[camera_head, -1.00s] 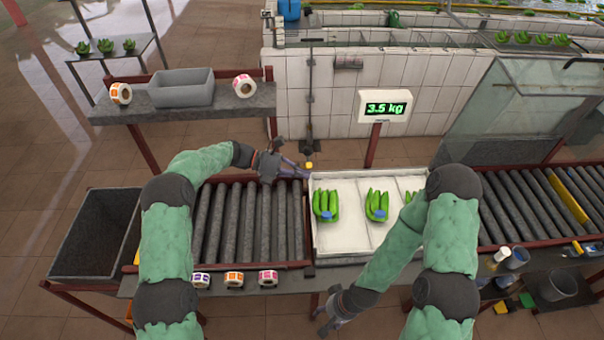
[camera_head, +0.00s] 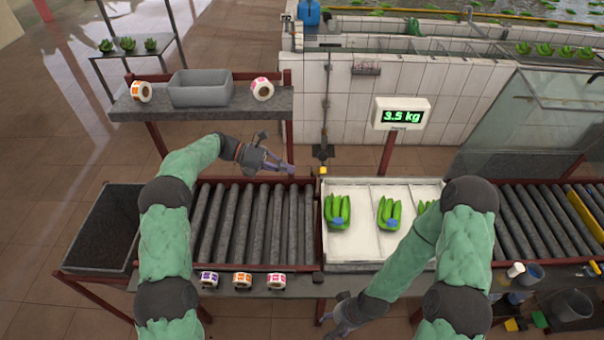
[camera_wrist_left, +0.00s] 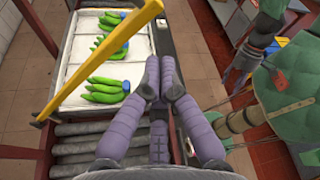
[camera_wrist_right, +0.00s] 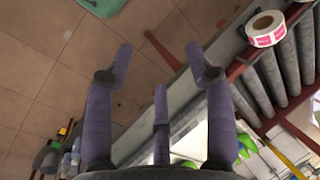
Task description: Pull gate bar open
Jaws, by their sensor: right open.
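The yellow gate bar (camera_wrist_left: 95,65) runs diagonally across the left wrist view, above the rollers and the white tray. In the head view only a small yellow end (camera_head: 323,170) shows, at the tray's back left corner. My left gripper (camera_head: 288,169) is just left of that end, above the back edge of the left rollers. Its fingers (camera_wrist_left: 160,72) are close together and empty, apart from the bar. My right gripper (camera_head: 338,328) hangs low in front of the table. In the right wrist view its fingers (camera_wrist_right: 164,65) are spread and empty.
The white tray (camera_head: 352,248) holds green banana bunches. Rollers (camera_head: 255,225) lie left of it, with tape rolls (camera_head: 242,280) along the front edge. A shelf (camera_head: 205,108) and a scale display (camera_head: 402,115) stand behind. Another yellow bar (camera_head: 585,215) crosses the right rollers.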

